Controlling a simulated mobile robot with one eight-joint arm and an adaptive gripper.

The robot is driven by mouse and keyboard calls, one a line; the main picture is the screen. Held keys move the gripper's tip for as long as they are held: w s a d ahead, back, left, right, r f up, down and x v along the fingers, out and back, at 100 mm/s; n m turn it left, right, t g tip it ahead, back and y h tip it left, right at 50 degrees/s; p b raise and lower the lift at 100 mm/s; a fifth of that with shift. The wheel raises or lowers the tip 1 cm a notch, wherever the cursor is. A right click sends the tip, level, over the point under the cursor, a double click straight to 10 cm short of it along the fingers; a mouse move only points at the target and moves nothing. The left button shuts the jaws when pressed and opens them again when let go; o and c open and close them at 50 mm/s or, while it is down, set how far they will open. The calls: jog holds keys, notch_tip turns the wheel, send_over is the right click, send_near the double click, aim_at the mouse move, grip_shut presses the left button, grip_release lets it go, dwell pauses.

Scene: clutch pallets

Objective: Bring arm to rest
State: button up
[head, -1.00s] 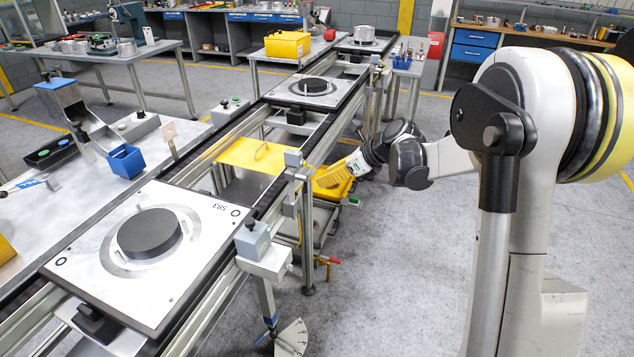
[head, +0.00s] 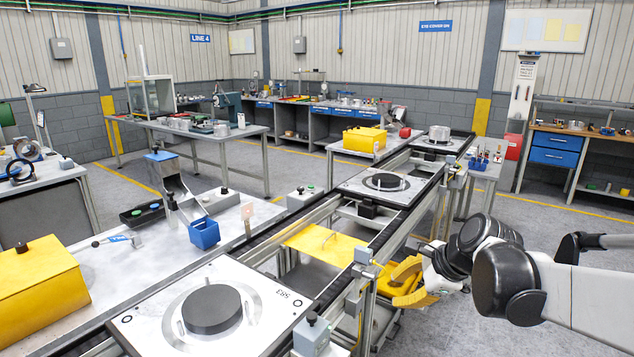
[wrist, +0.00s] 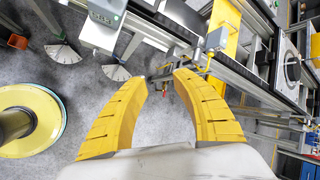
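My gripper (head: 405,283) has yellow fingers and hangs at the right side of the conveyor in the head view, beside the yellow plate between the rails. In the wrist view its two fingers (wrist: 160,78) are spread apart with nothing between them, and the grey floor and conveyor frame show beyond. My arm reaches in from the right edge of the head view, bent at the dark joint.
A pallet (head: 262,290) with a black disc lies on the near conveyor, and another pallet (head: 408,190) lies farther along. A yellow plate (head: 318,248) spans the rails. A grey box (head: 312,335) sits on the near conveyor side. Open floor lies right of the line.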

jog(key=s+f+n+h, duration=0.1)
jog(key=s+n+h, duration=0.3)
jog(key=s+n, duration=1.4)
jog(key=s, duration=0.3)
jog(key=shift+s+t, duration=0.35)
jog(key=shift+t, duration=0.05)
